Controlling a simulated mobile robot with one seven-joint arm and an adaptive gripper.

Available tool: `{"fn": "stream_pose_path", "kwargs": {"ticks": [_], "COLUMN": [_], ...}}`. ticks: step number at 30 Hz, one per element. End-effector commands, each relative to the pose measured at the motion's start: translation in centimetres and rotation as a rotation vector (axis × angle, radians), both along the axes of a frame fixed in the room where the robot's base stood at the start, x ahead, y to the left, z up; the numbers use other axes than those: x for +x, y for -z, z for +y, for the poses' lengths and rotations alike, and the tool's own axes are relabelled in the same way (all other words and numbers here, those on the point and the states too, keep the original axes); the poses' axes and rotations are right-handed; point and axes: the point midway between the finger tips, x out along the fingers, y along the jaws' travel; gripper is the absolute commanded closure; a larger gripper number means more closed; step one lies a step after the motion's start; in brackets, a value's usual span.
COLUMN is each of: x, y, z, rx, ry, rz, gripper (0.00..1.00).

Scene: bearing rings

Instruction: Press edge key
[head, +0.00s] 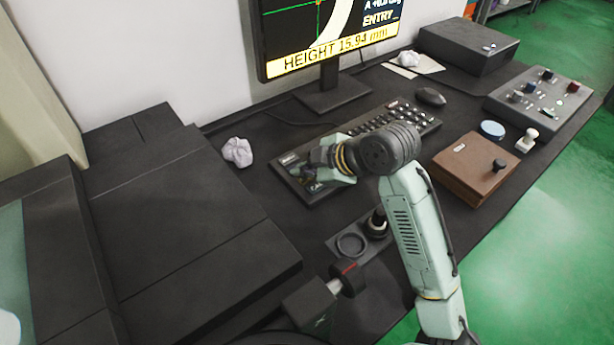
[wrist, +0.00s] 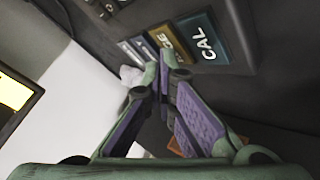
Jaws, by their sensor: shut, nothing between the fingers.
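The key panel (head: 315,194) lies on the desk below the monitor, and my arm covers part of it in the head view. In the wrist view, a gold key (wrist: 176,42), its label partly hidden and ending in "GE", sits beside a teal CAL key (wrist: 203,38). Further dark and grey keys (wrist: 132,51) lie beyond it. My gripper (wrist: 162,66) is shut and empty, its fingertips overlapping the lower end of the gold key in the picture. I cannot tell whether they touch it. In the head view my gripper (head: 311,177) is over the panel's left end.
The monitor (head: 330,62) stands behind the panel, reading HEIGHT 15.94 mm. A crumpled paper (head: 237,152) lies to the left. A brown box (head: 475,169), a mouse (head: 430,96) and a control box with knobs (head: 540,100) are to the right. A ring holder (head: 346,246) is in front.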

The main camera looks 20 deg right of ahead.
Motion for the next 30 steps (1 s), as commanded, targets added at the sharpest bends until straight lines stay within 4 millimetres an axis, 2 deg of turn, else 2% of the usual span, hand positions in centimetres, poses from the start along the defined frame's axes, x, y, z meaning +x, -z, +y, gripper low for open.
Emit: {"fn": "stream_pose_path", "kwargs": {"ticks": [30], "x": [0.0], "y": [1.2], "z": [0.2], "rx": [0.007], "ry": [-0.003], "rz": [0.007], "gripper": [1.00]}}
